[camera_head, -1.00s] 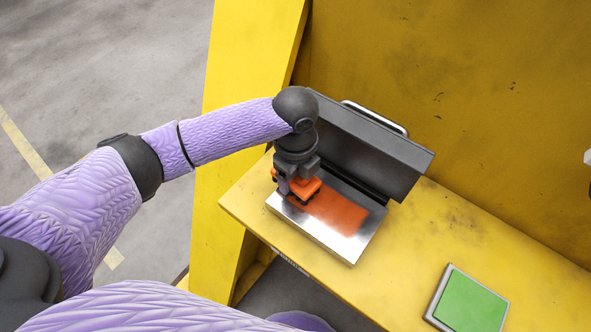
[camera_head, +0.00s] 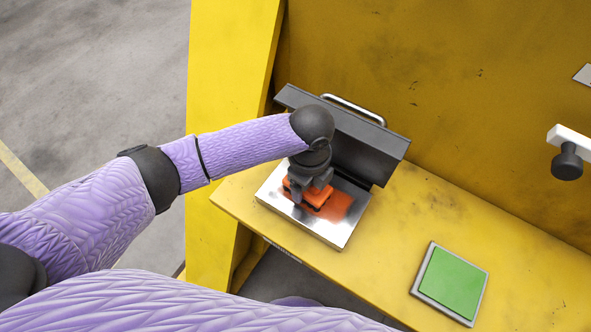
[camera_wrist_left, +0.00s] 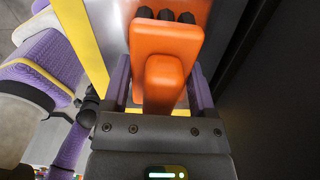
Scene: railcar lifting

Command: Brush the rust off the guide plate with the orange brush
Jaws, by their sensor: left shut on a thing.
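The guide plate (camera_head: 333,234) is a shiny metal plate on the yellow ledge, in front of a dark hinged-looking cover. An orange-brown rust patch (camera_head: 341,206) covers its middle and right part; the left part is bare metal. My left gripper (camera_head: 310,199) is over the plate, shut on the orange brush (camera_head: 320,192). In the left wrist view, the brush (camera_wrist_left: 167,42) sits between the two fingers (camera_wrist_left: 162,88), with dark bristle tufts at its far edge. The brush is low over the rust, and its contact with the plate is hidden. My right gripper is out of view.
The dark cover (camera_head: 365,145) with a light handle (camera_head: 353,107) rises behind the plate. A green pad (camera_head: 452,282) in a grey frame lies on the yellow ledge (camera_head: 400,215) to the right. A white bracket with a black knob (camera_head: 567,163) juts in at right.

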